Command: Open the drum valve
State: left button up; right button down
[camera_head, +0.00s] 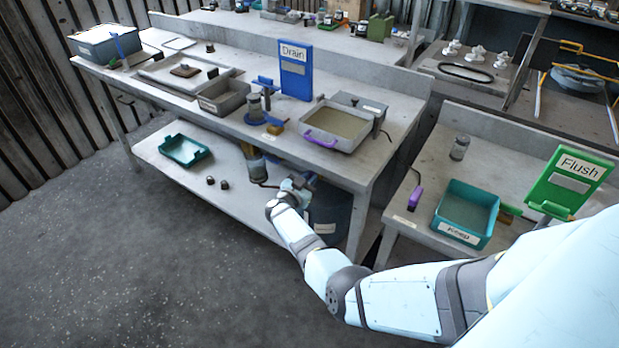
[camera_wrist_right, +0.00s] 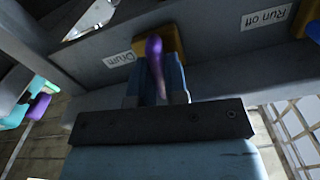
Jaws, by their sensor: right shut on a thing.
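In the right wrist view a purple valve handle (camera_wrist_right: 154,55) sits on a yellow-brown block beside a label reading "Drum" (camera_wrist_right: 119,60). My right gripper (camera_wrist_right: 158,80) is shut on this handle, with its fingers on either side of it. In the head view my right gripper (camera_head: 294,184) reaches under the front edge of the bench (camera_head: 345,172), and the handle is hidden there. A dark blue drum (camera_head: 328,218) stands under the bench, just behind and right of the gripper, partly covered by my arm. My left gripper is in neither view.
A "Run off" label (camera_wrist_right: 266,17) with a blue part beside it is right of the handle. The lower shelf (camera_head: 222,185) holds a teal tray (camera_head: 186,150) and small dark parts. The benchtop carries a blue "Drain" sign (camera_head: 296,70) and a grey basin (camera_head: 338,127).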

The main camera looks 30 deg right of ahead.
dwell(0.3)
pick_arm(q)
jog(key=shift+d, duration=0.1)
pick_arm(e)
jog(key=c, duration=1.1)
grip_release()
jog(key=shift+c, duration=0.2)
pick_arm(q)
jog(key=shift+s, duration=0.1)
